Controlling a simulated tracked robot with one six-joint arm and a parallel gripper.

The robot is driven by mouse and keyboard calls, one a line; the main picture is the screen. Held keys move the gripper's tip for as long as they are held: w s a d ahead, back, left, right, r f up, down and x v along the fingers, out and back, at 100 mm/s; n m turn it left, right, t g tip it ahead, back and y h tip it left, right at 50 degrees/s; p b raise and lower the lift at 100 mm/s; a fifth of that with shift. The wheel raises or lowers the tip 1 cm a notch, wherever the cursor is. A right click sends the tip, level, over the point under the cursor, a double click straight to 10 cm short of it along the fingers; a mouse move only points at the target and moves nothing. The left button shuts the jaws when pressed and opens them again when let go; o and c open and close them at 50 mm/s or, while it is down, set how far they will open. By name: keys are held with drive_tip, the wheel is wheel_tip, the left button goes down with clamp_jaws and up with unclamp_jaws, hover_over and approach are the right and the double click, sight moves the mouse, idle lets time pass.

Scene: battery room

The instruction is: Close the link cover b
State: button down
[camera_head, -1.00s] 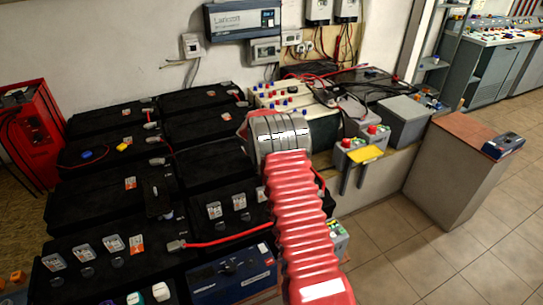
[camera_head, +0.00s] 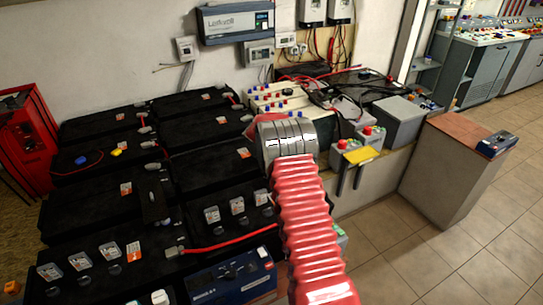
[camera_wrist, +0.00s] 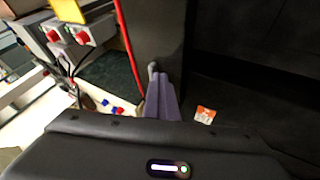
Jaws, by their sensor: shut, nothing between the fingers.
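I cannot tell for sure which part is link cover b. A dark upright plate (camera_head: 155,207) stands between the black batteries (camera_head: 95,215) in the head view and may be a cover. Small clear pieces with labels (camera_head: 212,215) stand on the battery tops. In the head view my silver wrist and red ribbed arm sit over the right side of the battery bank and hide my gripper. In the wrist view my gripper (camera_wrist: 158,85) shows as narrow purple-grey fingers, shut and empty, over a dark surface. Contact with that surface cannot be told.
A red cable (camera_head: 235,240) runs over the front batteries. Two grey boxes with red buttons (camera_head: 372,132) and a yellow plate (camera_head: 361,155) stand right of my arm. A red cabinet (camera_head: 28,135) is at the left. Open tiled floor (camera_head: 430,255) lies at the right.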

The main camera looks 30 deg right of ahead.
drive_tip(key=s+a+r, duration=0.3)
drive_tip(key=a+r, duration=0.5)
drive_tip(key=shift+s+a, duration=0.3)
drive_tip(key=shift+a, duration=0.1)
idle(0.6)
